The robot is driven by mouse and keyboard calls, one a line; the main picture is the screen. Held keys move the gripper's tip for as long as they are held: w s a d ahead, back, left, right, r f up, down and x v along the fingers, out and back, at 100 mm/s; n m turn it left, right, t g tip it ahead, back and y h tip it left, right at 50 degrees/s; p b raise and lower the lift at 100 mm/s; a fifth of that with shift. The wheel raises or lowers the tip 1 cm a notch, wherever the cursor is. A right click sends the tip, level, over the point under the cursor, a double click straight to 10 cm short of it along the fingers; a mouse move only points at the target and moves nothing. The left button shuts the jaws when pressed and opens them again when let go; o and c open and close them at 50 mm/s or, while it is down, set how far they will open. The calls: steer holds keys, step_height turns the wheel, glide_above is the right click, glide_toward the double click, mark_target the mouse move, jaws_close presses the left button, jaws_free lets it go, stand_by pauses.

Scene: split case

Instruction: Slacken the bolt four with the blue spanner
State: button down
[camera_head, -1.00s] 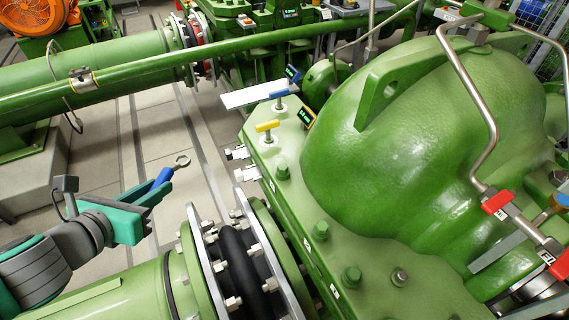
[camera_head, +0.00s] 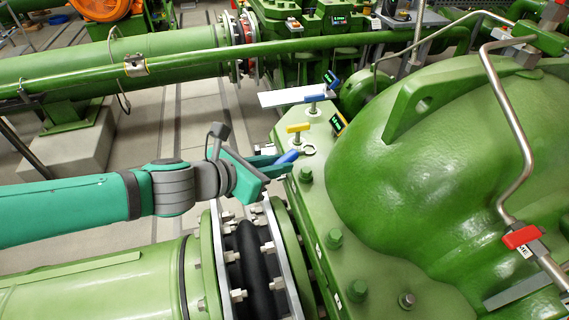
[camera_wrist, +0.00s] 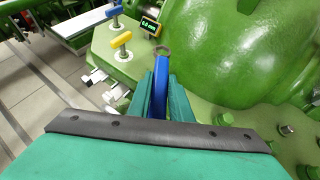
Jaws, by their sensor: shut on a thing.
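My gripper (camera_head: 280,164) is shut on the blue spanner (camera_head: 288,157). The spanner's blue handle also shows between the fingers in the wrist view (camera_wrist: 160,92). Its grey ring end (camera_head: 309,149) points away from my gripper, over the edge of the green casing flange (camera_head: 385,268). Green bolt heads stand along this flange: one (camera_head: 305,174) just below the ring end, one (camera_head: 335,238) further down, and one (camera_head: 357,290) near the bottom. A greyer bolt (camera_head: 407,299) sits to the right. The ring is apart from these bolts. I cannot read which is bolt four.
A yellow-handled screw (camera_head: 297,128) stands close behind the ring end, with a blue-handled one (camera_head: 314,98) and a small display (camera_head: 338,122) beyond. The domed casing (camera_head: 450,150) rises to the right. A bolted pipe joint (camera_head: 245,265) lies below my arm.

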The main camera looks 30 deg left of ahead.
steer(key=shift+s, duration=0.1)
stand_by(0.3)
steer(key=shift+f, duration=2.9)
steer(key=shift+f, duration=1.3)
stand_by(2.1)
steer(key=shift+r, duration=1.05)
